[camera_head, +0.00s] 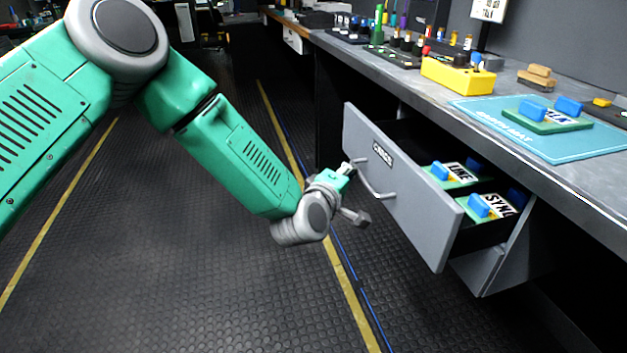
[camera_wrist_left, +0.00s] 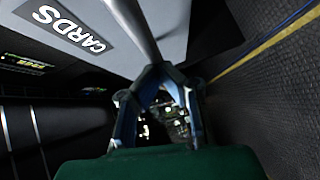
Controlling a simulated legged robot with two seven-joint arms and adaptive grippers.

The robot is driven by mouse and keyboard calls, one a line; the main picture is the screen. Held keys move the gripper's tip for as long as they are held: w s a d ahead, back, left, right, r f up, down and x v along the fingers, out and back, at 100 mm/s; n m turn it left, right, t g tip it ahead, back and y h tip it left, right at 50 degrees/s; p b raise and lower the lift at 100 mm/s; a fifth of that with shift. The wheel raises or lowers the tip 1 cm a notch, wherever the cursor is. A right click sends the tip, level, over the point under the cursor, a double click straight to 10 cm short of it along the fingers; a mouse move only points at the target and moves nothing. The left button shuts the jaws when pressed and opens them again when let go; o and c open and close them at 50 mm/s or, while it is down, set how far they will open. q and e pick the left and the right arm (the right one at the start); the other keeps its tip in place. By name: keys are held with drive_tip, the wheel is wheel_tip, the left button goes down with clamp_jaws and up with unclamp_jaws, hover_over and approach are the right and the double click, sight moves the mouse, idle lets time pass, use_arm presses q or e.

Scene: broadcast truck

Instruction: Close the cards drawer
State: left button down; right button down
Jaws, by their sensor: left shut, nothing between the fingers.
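The cards drawer (camera_head: 400,190) is pulled out from under the bench. Its grey front carries a label reading CARDS (camera_wrist_left: 72,27) and a curved metal handle (camera_head: 372,184). Inside are green cards with blue grips, one marked LUKE (camera_head: 452,173) and one marked SYNC (camera_head: 490,205). My left gripper (camera_head: 349,172) is shut and empty, close to the outer face of the drawer front by the handle's far end. In the left wrist view its fingers (camera_wrist_left: 158,100) are at the handle bar; I cannot tell whether they touch it. My right gripper is not in view.
Another drawer-like panel (camera_head: 485,268) juts out below. The ribbed floor on the left is clear.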

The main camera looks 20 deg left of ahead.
use_arm(q)
drive_tip(key=w+d, duration=0.3)
drive_tip(key=d, duration=0.1)
drive_tip(key=w+d+b, duration=0.1)
drive_tip(key=w+d, duration=0.1)
drive_tip(key=d, duration=0.2)
drive_tip(key=w+d, duration=0.3)
drive_tip(key=d, duration=0.1)
drive_tip(key=shift+w+d+f+b, duration=0.1)
drive_tip(key=shift+w+d+b, duration=0.05)
drive_tip(key=shift+w+b, duration=0.2)
drive_tip(key=shift+d, duration=0.15)
drive_tip(key=shift+w+a, duration=0.1)
drive_tip(key=shift+a, duration=0.15)
drive_tip(key=shift+d, duration=0.25)
